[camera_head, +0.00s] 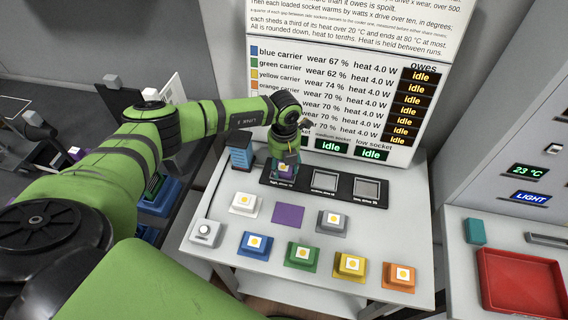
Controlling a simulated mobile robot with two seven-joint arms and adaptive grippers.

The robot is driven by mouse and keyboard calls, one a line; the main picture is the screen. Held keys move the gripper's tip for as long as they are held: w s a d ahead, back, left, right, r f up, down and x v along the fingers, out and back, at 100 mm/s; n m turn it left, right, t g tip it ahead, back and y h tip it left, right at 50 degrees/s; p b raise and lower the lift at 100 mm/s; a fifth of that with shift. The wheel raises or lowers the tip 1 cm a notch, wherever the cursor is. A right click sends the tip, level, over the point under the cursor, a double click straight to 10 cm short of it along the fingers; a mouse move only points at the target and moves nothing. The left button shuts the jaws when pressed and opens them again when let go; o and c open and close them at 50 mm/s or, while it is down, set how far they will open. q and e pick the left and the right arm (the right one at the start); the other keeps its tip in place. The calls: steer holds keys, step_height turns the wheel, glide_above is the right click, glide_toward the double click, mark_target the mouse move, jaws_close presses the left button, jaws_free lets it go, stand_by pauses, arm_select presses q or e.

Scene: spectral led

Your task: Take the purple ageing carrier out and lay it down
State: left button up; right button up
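My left gripper (284,168) points down over the leftmost socket of the black socket strip (297,185). A small carrier with a pale top and a yellow dot (285,170) sits in that socket, right at the fingertips; its purple tint is faint. The gripper's body hides much of it, and I cannot tell whether the fingers grip it. A flat purple pad (288,215) on the bench is bare. My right gripper is not in view.
White (244,203), grey (331,223), blue (254,244), green (301,256), yellow (349,266) and orange (398,277) carriers stand around the pad. The other two sockets look empty. A knob box (205,233) stands at left, a red tray (522,283) at right.

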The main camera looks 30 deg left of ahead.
mark_target(284, 167)
arm_select(q)
steer(key=shift+c, duration=0.6)
steer(key=shift+r, duration=0.1)
steer(key=shift+r, duration=0.1)
steer(key=shift+r+p, duration=1.3)
steer(key=shift+r, duration=0.05)
steer(key=shift+r+p, duration=0.35)
steer(key=shift+r, duration=0.1)
